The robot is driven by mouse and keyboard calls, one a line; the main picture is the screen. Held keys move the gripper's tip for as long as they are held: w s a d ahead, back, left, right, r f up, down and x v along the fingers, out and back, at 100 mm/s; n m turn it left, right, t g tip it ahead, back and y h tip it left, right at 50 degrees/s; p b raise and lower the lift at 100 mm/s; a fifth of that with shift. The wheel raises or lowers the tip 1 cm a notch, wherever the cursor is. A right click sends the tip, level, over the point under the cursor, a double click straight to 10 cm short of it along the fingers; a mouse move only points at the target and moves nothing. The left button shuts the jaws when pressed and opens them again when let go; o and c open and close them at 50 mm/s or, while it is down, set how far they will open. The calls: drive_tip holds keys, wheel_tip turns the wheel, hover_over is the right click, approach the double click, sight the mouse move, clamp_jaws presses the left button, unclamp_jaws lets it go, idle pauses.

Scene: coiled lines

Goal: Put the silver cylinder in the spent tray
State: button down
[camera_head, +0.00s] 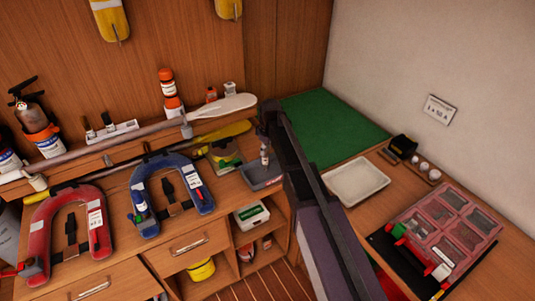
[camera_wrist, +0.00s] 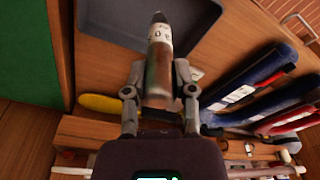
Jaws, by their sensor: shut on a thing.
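The silver cylinder (camera_wrist: 160,68) is held between the two fingers of my gripper (camera_wrist: 160,92) in the wrist view. It has a dark pointed tip and a white label band with dark letters, only partly readable. In the head view the cylinder (camera_head: 264,153) shows small and near upright at the arm's end, over or in front of a grey tray (camera_head: 252,184). The grey tray (camera_wrist: 98,24) lies beyond the cylinder's tip in the wrist view. I cannot tell whether they touch. No tray shows a readable spent label. My arm hides part of the bench.
A white tray (camera_head: 357,184) stands on the right bench beside a green mat (camera_head: 330,126). A pink-lidded compartment box (camera_head: 452,228) is further right. A yellow-bladed paddle (camera_head: 222,133) lies behind the grey tray.

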drive_tip(key=shift+w, duration=0.45)
drive_tip(key=f+b, duration=0.2)
drive_tip(key=w+f+b, duration=0.1)
drive_tip(key=shift+w+f+b, duration=0.15)
drive_tip(key=shift+f+b, duration=0.2)
drive_tip(key=shift+f, duration=0.15)
idle(0.4)
drive_tip(key=shift+c, duration=2.2)
unclamp_jaws()
wheel_tip(320, 180, up, 12)
drive_tip(key=d+p, duration=0.1)
drive_tip(key=p, duration=1.1)
drive_tip(key=shift+s+d, duration=0.2)
drive_tip(key=shift+s, duration=0.1)
